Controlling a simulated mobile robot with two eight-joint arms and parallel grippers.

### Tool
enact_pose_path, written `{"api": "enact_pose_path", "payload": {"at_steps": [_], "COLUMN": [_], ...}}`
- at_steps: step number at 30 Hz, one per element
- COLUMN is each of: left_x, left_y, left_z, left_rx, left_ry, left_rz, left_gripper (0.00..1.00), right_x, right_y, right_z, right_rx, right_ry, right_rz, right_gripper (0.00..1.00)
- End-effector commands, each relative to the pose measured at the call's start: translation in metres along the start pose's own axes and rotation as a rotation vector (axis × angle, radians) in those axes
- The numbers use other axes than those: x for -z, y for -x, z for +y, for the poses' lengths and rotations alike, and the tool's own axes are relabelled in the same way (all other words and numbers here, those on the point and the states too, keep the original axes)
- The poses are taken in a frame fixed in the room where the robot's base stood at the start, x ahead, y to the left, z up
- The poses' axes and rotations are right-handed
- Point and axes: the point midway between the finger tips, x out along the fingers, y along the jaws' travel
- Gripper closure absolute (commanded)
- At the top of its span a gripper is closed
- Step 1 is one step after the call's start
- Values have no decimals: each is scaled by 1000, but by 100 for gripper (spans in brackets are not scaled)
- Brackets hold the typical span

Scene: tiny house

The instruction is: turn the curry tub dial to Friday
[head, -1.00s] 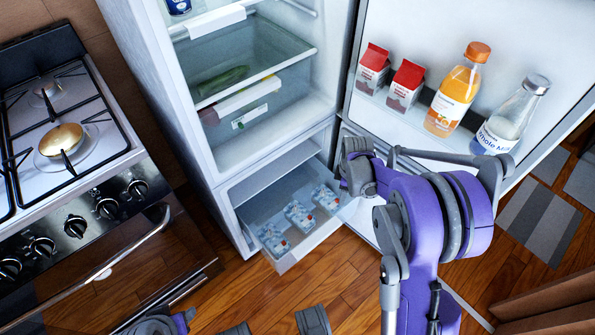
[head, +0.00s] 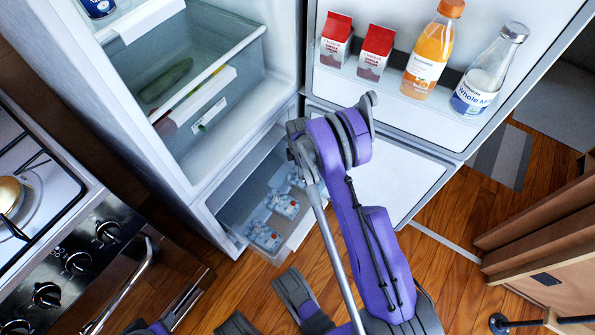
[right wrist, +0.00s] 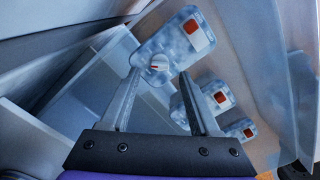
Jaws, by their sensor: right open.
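In the head view, three pale blue, frosted tubs lie in a row in the pulled-out freezer drawer (head: 232,208): a front tub (head: 263,237), a middle tub (head: 283,204) and a back tub partly hidden by my right arm. The labels and dial setting are unreadable, so I cannot tell which tub is curry.
The open fridge door holds two red-and-white cartons (head: 375,53), an orange juice bottle (head: 432,50) and a milk bottle (head: 488,72). The stove (head: 60,235) stands at the left. Wooden steps (head: 535,235) stand at the right, with bare floor before them.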

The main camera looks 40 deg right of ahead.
Motion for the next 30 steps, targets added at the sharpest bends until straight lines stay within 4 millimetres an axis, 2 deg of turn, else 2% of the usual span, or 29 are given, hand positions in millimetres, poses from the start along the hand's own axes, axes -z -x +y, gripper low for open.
{"api": "enact_pose_path", "payload": {"at_steps": [1, 6, 16, 26, 27, 30], "left_x": [-1, -1, -1, -1, -1, -1], "left_y": [-3, -6, -6, -6, -6, -6], "left_z": [0, 0, 0, 0, 0, 0], "left_rx": [0, 0, 0, 0, 0, 0], "left_ry": [0, 0, 0, 0, 0, 0], "left_rz": [0, -1, -1, -1, -1, -1], "left_gripper": [50, 50, 50, 50, 50, 50], "right_x": [0, 0, 0, 0, 0, 0], "right_y": [-9, -22, -25, -24, -24, -24], "right_z": [0, 0, 0, 0, 0, 0], "right_rx": [0, 0, 0, 0, 0, 0], "right_ry": [0, 0, 0, -1, -1, -1], "right_rz": [0, 0, 0, 0, 0, 0], "right_gripper": [38, 38, 38, 97, 100, 100]}}
